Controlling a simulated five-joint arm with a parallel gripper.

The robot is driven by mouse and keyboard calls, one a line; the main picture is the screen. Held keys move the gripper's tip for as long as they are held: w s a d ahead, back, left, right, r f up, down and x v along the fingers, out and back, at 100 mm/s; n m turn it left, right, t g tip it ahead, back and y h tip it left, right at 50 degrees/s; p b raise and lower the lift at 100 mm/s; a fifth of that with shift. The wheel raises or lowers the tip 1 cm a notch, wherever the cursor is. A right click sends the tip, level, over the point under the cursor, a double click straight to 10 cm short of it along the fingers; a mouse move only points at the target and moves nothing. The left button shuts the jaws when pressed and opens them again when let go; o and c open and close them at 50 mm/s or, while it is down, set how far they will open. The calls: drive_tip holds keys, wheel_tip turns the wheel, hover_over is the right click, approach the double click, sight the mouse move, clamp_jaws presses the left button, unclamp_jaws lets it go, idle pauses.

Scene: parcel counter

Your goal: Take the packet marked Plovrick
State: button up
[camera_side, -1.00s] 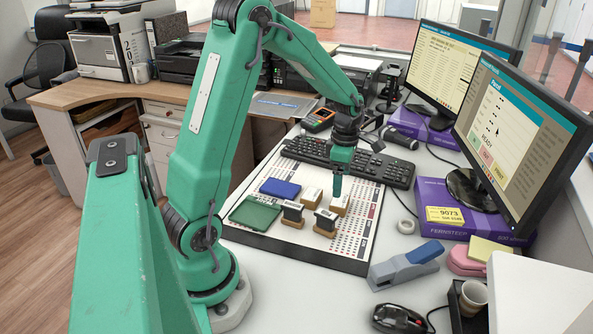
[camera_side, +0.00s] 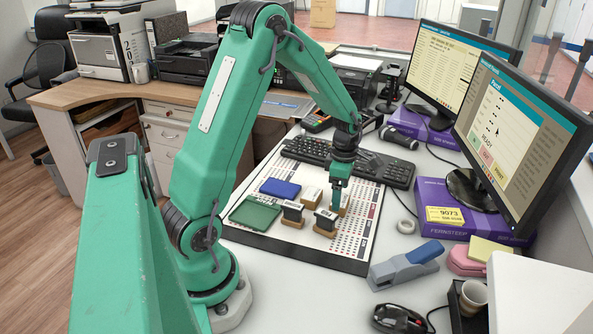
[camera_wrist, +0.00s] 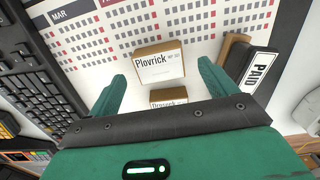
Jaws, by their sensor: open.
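The packet marked Plovrick (camera_wrist: 160,65) is a small brown box with a white label, lying on the calendar mat. It sits ahead of my gripper (camera_wrist: 162,72), roughly between the lines of the two open fingers, which hold nothing. A second similar packet (camera_wrist: 168,96) lies closer to my palm, partly hidden, its label not fully readable. In the side view my gripper (camera_side: 335,204) is low over the mat, in front of the Plovrick packet (camera_side: 346,205) and partly covering it. The second packet (camera_side: 311,197) is left of it.
A PAID stamp (camera_wrist: 262,70) stands close right of the packets in the wrist view. Another stamp (camera_side: 292,214), a blue pad (camera_side: 280,188) and a green pad (camera_side: 254,212) share the mat (camera_side: 345,258). A keyboard (camera_side: 400,174) borders the mat's back.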

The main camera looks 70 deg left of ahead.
drive_tip(key=shift+f, duration=1.65)
drive_tip(key=c, duration=1.1)
drive_tip(key=shift+c, duration=0.2)
drive_tip(key=shift+r, duration=0.2)
drive_tip(key=shift+r, duration=0.45)
wheel_tip(320, 180, up, 3)
drive_tip(key=shift+w+r, duration=0.1)
drive_tip(key=s+d+r, duration=0.2)
drive_tip(key=d+r, duration=0.4)
drive_tip(key=d, duration=0.5)
drive_tip(key=shift+d+r, duration=0.25)
drive_tip(key=shift+r, duration=0.05)
